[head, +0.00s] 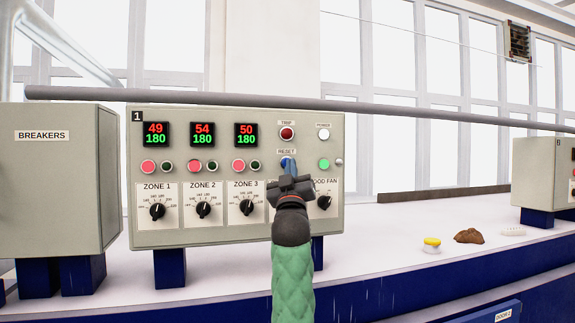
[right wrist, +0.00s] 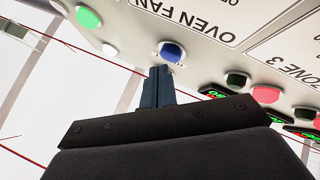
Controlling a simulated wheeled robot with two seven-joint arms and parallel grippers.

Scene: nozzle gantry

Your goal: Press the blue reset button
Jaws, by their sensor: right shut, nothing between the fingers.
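The blue reset button (right wrist: 172,50) sits on the grey control panel (head: 185,118), under the RESET label (head: 286,152). In the head view the button is largely covered by my right gripper (head: 289,165). The right gripper is shut and empty, its narrow blue-grey fingers pointing at the panel. In the right wrist view, the fingertips (right wrist: 160,70) are close to the button and slightly to its left. I cannot tell whether they touch it. My left gripper is not in view.
Near the button are a red TRIP lamp (head: 287,133), a white POWER lamp (head: 324,134), a green lamp (head: 324,164) and the OVEN FAN knob (head: 324,203). A breaker box (head: 55,180) stands left. A yellow-topped item (head: 432,244) and a brown lump (head: 468,236) lie right on the bench.

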